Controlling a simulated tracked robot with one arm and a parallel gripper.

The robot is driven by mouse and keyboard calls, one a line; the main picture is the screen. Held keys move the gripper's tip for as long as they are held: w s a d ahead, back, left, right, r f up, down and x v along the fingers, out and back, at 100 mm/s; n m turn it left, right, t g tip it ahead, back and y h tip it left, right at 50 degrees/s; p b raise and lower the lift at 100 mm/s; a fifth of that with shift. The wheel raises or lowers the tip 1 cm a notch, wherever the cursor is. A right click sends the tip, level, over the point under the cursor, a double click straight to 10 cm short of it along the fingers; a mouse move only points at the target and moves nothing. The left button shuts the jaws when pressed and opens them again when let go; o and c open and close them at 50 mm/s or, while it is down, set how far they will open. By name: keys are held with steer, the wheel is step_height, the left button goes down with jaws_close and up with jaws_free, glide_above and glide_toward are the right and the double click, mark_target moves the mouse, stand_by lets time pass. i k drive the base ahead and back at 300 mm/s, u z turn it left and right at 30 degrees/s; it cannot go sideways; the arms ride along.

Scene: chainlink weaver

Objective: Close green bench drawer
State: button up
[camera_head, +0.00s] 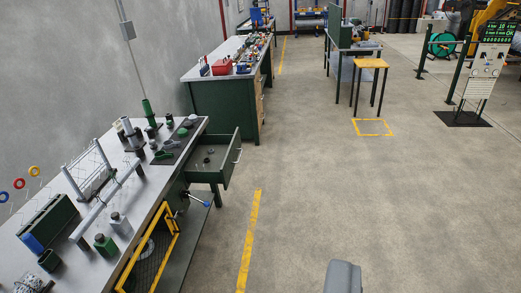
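A green bench drawer (211,160) stands pulled out from the right side of the near workbench (176,187). It has a light metal handle (238,155) on its front, and a few small items lie inside it. At the bottom edge, right of the middle, a grey rounded part (342,277) shows; it looks like part of my own arm or gripper. No fingertips show, so I cannot see whether the gripper is open or shut. This part is well apart from the drawer, nearer and to the right.
A yellow-framed mesh guard (150,252) and a blue-knobbed lever (206,204) stick out below the drawer. A second green bench (222,108) stands behind it. A yellow-topped stool (370,63) and a display stand (487,72) are farther right. The floor (330,190) between is clear.

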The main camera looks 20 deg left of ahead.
mark_target(213, 156)
steer(key=u, duration=0.2)
steer(key=i, duration=1.15)
steer(key=u, duration=0.75)
steer(key=i, duration=0.65)
steer(key=z, duration=0.35)
steer(key=i, duration=1.5)
steer(key=z, duration=0.6)
